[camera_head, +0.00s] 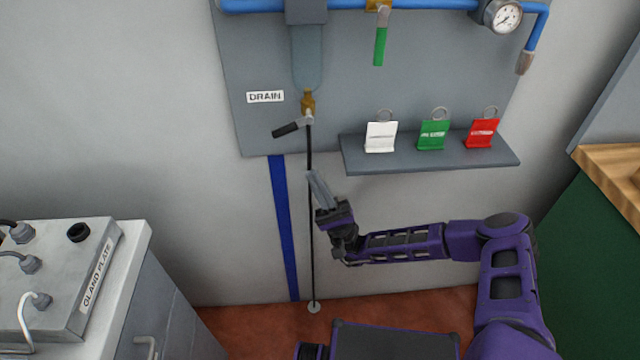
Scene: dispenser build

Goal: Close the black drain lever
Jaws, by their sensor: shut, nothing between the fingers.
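The black drain lever (286,130) sticks out to the left from the brass drain valve (308,103), tilted slightly down at its outer end. The valve hangs under a grey filter bowl (307,60), beside a white label reading DRAIN (265,96). My gripper (314,177) is shut and empty, pointing up. It is below the lever and a little to its right, apart from it. In the picture it overlaps the thin dark drain tube (311,240) that runs down from the valve; I cannot tell whether they touch.
A shelf (430,164) to the right holds white (381,137), green (433,134) and red (482,133) tags. A green-handled valve (380,45) and a gauge (503,16) are above. A gland plate box (60,275) stands lower left. The wall left of the lever is clear.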

